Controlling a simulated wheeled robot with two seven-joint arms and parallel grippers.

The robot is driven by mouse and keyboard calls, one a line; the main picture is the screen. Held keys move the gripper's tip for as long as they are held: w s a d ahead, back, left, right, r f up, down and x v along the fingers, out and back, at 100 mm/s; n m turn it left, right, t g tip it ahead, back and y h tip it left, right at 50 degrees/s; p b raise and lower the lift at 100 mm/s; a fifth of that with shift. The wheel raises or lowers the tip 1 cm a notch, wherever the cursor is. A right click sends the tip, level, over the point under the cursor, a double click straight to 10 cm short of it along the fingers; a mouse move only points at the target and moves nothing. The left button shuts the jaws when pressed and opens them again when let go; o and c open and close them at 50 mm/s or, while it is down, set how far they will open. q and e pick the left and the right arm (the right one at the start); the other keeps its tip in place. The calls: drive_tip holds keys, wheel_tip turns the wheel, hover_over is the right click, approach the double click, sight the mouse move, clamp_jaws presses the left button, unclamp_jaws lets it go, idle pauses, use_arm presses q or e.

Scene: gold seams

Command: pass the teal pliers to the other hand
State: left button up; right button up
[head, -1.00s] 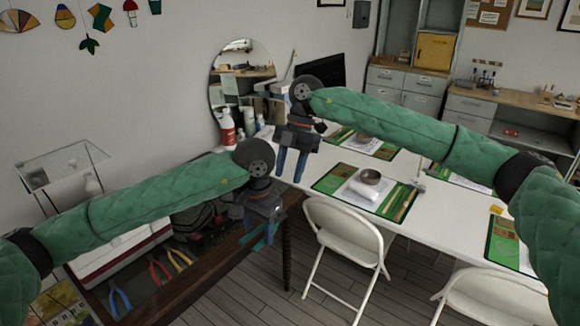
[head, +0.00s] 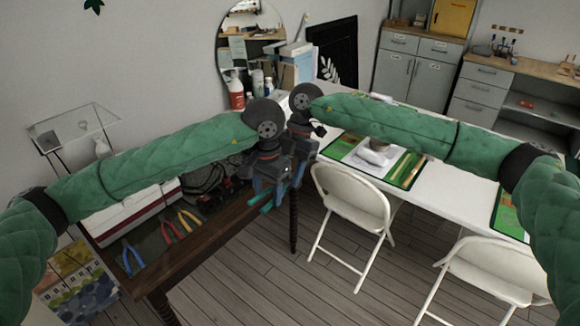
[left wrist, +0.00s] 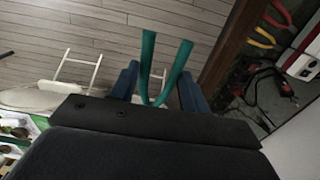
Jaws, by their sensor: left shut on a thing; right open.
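The teal pliers (left wrist: 170,77) are between the fingers of my left gripper (left wrist: 157,92), with both handles pointing away from the wrist in the left wrist view. In the head view the pliers (head: 266,205) show just below my left gripper (head: 262,187), over the dark bench's right end. My left gripper is shut on them. My right gripper (head: 297,178) is open, close beside the left one on its right. The two overlap in the picture, so I cannot tell whether the right fingers touch the pliers.
Blue (head: 133,260), red (head: 172,228) and yellow (head: 190,219) pliers lie on the dark wooden bench (head: 222,234). A white table (head: 432,197) with mats stands to the right, with folding chairs (head: 355,205) before it. Open floor lies in front.

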clamp_jaws()
use_arm(q)
drive_tip(key=o, duration=1.1)
